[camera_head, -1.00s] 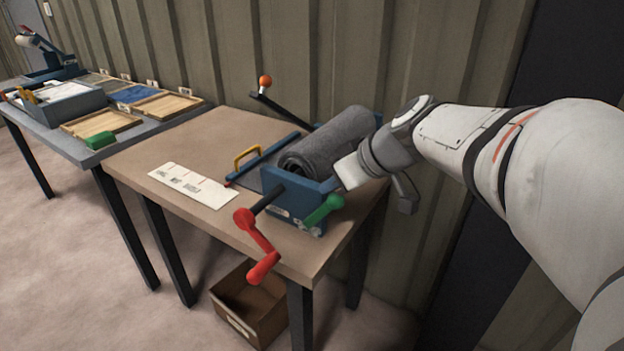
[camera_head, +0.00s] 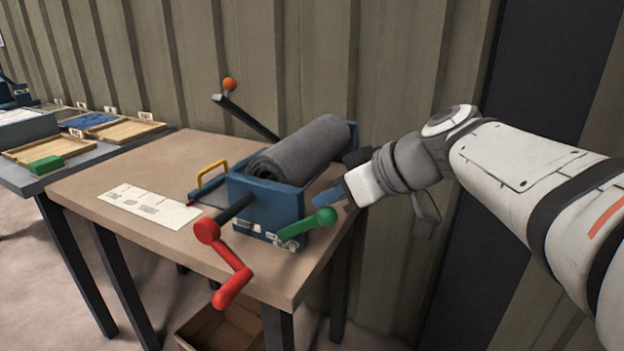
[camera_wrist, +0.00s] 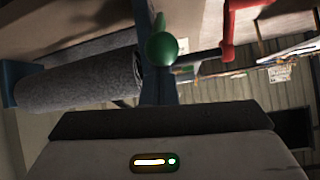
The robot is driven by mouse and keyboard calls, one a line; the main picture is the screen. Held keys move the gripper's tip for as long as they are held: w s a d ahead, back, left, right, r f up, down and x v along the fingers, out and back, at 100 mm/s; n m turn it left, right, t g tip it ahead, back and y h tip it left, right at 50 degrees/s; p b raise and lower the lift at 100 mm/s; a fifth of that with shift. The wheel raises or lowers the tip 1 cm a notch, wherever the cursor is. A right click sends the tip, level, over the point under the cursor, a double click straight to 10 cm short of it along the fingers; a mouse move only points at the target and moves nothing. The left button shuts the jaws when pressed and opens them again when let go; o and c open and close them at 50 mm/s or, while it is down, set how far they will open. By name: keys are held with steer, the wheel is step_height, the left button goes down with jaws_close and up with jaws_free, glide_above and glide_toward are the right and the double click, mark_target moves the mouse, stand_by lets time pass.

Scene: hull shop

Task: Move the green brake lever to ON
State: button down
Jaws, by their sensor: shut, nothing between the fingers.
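The green brake lever (camera_head: 308,222) is on the front end of the blue roll machine (camera_head: 262,204). Its arm slants up to the right and ends in a round green knob. My gripper (camera_head: 325,198) is shut and empty, with its blue fingertips close above and behind the knob; I cannot tell whether they touch it. In the wrist view the green knob (camera_wrist: 162,48) stands at the upper middle, in front of the blue end plate. The small labels beside the lever's pivot are too small to read.
A red crank (camera_head: 225,262) sticks out left of the lever. A grey roll (camera_head: 305,150) lies in the machine. A black lever with an orange knob (camera_head: 230,84) stands behind. A white card (camera_head: 148,205) lies on the table, and an open box (camera_head: 222,330) is below.

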steer(key=shift+s+f, duration=0.1)
steer(key=shift+f, duration=0.25)
